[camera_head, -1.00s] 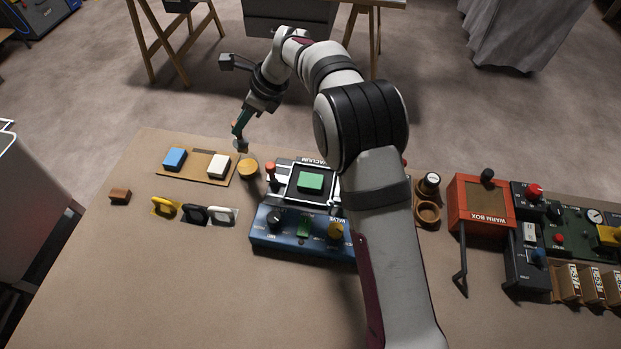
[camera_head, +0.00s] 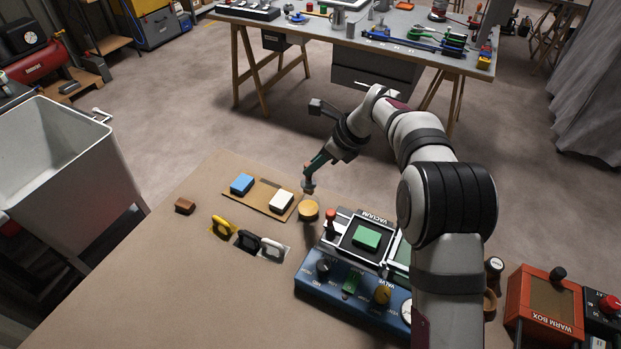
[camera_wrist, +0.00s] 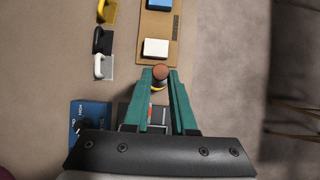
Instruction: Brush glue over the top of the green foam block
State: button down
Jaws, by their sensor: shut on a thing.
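The green foam block (camera_head: 366,237) lies on the dark bed of the blue vacuum unit (camera_head: 345,291). My gripper (camera_head: 317,166) is beyond and left of it, pointing down. Its green fingers are shut on the brush (camera_head: 308,183), whose lower end is small and hard to make out. In the wrist view, the brush's round reddish-brown handle end (camera_wrist: 160,71) shows between the fingertips. A round pot with a tan-yellow top (camera_head: 308,210) stands just below the brush in the picture; I cannot tell whether they touch. The wrist view does not show the green block.
A brown board (camera_head: 264,198) carries a blue block (camera_head: 242,184) and a white block (camera_head: 281,201). Yellow, black and white handled tools (camera_head: 247,241) lie nearer. A red-topped post (camera_head: 330,220) rises beside the vacuum bed. The orange warm box (camera_head: 545,305) stands right. The table's left front is clear.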

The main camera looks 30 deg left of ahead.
jog(key=s+d+r+n+g+h, duration=0.25)
jog(key=d+n, duration=0.45)
jog(key=d, duration=0.4)
jog(key=s+d+r+n+g+h, duration=0.1)
jog(key=s+d+r+n+h, duration=0.25)
jog(key=d+n, duration=0.6)
jog(key=s+d+r+n+g+h, duration=0.2)
jog(key=s+d+r+n+h, duration=0.3)
jog(key=d, duration=0.8)
jog(key=w+a+f+n+t, duration=0.2)
jog(key=a+f+n+t, duration=0.2)
jog(key=a+n, duration=0.3)
jog(key=w+a+f+n+t+y, duration=0.1)
jog(key=w+a+f+n+t, duration=0.2)
jog(key=n, duration=0.9)
jog(key=w+a+f+n+t+y, duration=0.1)
jog(key=a+f+n+t, duration=0.3)
jog(key=a+f+n, duration=0.4)
jog(key=shift+w+a+f+n+t, duration=0.3)
jog(key=shift+w+a+n, duration=0.4)
jog(key=shift+a, duration=0.8)
jog(key=shift+f, duration=0.1)
jog(key=shift+d, duration=0.1)
